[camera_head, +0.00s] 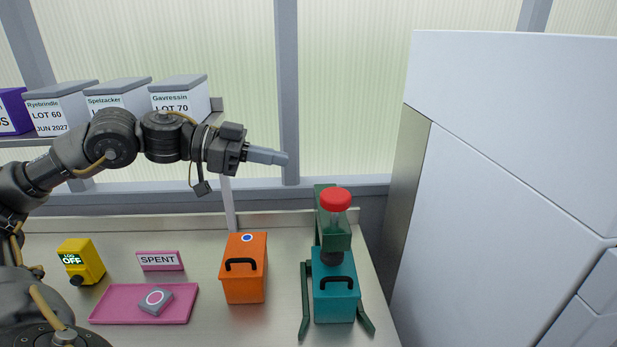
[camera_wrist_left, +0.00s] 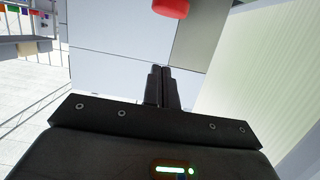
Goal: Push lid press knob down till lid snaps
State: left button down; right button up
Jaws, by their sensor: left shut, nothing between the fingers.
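The lid press is a green stand (camera_head: 333,237) at the right end of the bench, with a red knob (camera_head: 335,198) on top. The knob also shows at the top edge of the left wrist view (camera_wrist_left: 186,6). A teal box (camera_head: 335,305) with a black handle sits under the press, between its splayed legs. A dark part of the press is just above the box; I cannot tell whether it touches the lid. My left gripper (camera_head: 284,158) is shut and empty, left of the knob and higher in the picture, apart from it. The left wrist view shows its fingers together (camera_wrist_left: 160,72). My right gripper is not in view.
An orange box (camera_head: 257,285) stands left of the press. A pink tray (camera_head: 110,314) holds a grey piece, with a SPENT sign (camera_head: 160,260) behind. A yellow device (camera_head: 88,258) reads LOG OFF. Labelled bins line a shelf at left. A large white cabinet (camera_head: 500,200) bounds the right.

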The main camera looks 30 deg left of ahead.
pick_arm(q)
jog(key=p, duration=0.5)
send_over(324, 195)
jog(key=f, duration=0.2)
notch_tip(324, 195, down, 3)
jog(key=shift+f, duration=0.1)
jog(key=shift+a+f, duration=0.1)
jog(key=shift+f, duration=0.55)
